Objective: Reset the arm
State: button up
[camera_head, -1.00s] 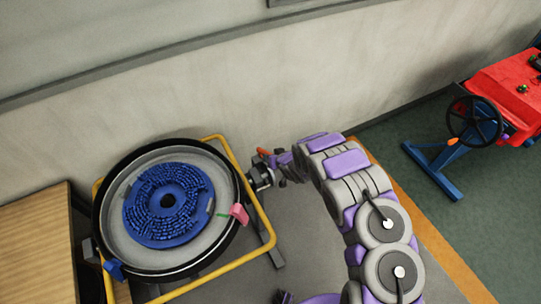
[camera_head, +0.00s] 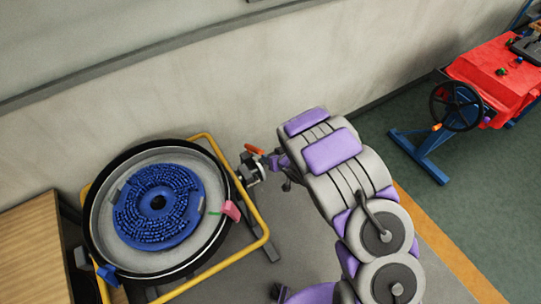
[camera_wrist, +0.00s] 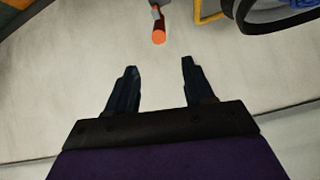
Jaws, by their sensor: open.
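My gripper (camera_wrist: 158,80) is open and empty in the wrist view, its two dark fingers apart over the pale wall. An orange-tipped handle (camera_wrist: 159,36) shows just beyond the fingertips, apart from them. The orange handle (camera_head: 255,149) sits on a grey metal fitting (camera_head: 250,169) beside the round tank (camera_head: 98,250), left of my arm.
The tank holds a blue brush disc (camera_head: 158,203) and stands in a yellow tube frame (camera_head: 262,225). A pink clip (camera_head: 231,210) and a blue clip (camera_head: 110,273) sit on its rim. A wooden cabinet (camera_head: 30,255) is at left. A red machine with a black handwheel (camera_head: 456,106) stands at right.

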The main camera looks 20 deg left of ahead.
dwell(0.5)
jog(key=w+d+r+m+h+b, duration=0.1)
jog(key=d+r+h, duration=0.1)
jog(key=d+r, duration=0.35)
jog(key=w+d+r+m+t+h+b, duration=0.1)
jog(key=d+r+h+b, duration=0.15)
jog(key=d, duration=0.65)
jog(key=w+d+r+m+h+b, duration=0.1)
jog(key=d+r+m+h, duration=0.15)
jog(key=d, duration=0.45)
jog(key=s+d+r+m+g+h+b, duration=0.1)
jog(key=s+d+r+g+h+b, duration=0.1)
jog(key=s+d+r, duration=0.5)
jog(key=s+d+r+m+g+b, duration=0.1)
jog(key=s+d+g, duration=0.15)
jog(key=s, duration=0.45)
jog(key=s+d+r+m+g+b, duration=0.15)
jog(key=s+d, duration=0.25)
jog(key=s, duration=0.4)
jog(key=s+a+g+y+b, duration=0.1)
jog(key=s+a+g+b, duration=0.2)
jog(key=s, duration=1.6)
jog(key=shift+s+r+y, duration=0.3)
jog(key=shift+a, duration=0.1)
